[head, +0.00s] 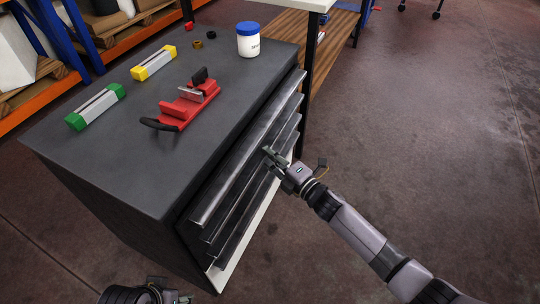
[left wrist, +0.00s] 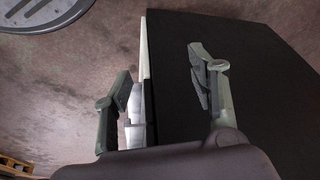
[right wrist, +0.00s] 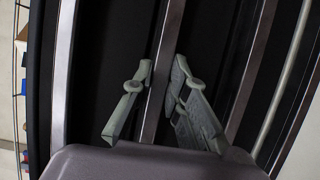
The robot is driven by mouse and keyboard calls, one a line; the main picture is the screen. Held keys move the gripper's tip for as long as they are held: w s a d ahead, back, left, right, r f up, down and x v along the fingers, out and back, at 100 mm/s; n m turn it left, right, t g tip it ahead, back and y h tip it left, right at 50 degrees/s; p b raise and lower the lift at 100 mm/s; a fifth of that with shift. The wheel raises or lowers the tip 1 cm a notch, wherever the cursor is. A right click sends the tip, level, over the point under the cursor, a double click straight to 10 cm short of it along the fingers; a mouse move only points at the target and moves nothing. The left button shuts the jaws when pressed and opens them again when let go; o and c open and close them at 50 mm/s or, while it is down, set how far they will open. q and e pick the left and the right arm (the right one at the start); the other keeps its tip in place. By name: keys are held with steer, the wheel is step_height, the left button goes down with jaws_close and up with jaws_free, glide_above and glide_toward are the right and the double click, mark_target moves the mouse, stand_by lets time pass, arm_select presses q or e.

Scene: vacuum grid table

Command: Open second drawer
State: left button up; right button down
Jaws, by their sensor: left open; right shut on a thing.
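A dark grey drawer cabinet (head: 95,150) stands at the left of the head view, with several long metal drawer handles down its front. My right gripper (head: 270,154) is at the middle of this front. In the right wrist view my right gripper (right wrist: 162,68) is shut on the second drawer handle (right wrist: 174,25), one finger on each side of the bar. The top drawer handle (right wrist: 62,80) runs to the left of it. My left gripper (left wrist: 160,68) is open and empty near the cabinet's dark side; only part of it shows at the bottom of the head view.
On the cabinet top are a red tool (head: 184,106), a green-ended block (head: 95,107), a yellow-ended block (head: 153,62) and a blue-lidded white jar (head: 248,42). A table with a wooden shelf (head: 335,28) stands behind. The floor (head: 430,150) at right is open.

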steer(key=shift+d, duration=0.1)
arm_select(q)
step_height(320, 180, down, 12)
steer(key=p, duration=0.3)
steer(key=shift+w+d+r+g, duration=0.2)
steer(key=shift+w+g, duration=0.1)
arm_select(e)
steer(key=s+d, duration=0.6)
steer(key=d, duration=0.5)
steer(key=s+d, duration=0.7)
steer(key=d, duration=0.5)
steer(key=shift+s, duration=0.25)
steer(key=shift+d, duration=0.1)
steer(key=c, duration=1.6)
jaws_free()
steer(key=shift+o, duration=0.2)
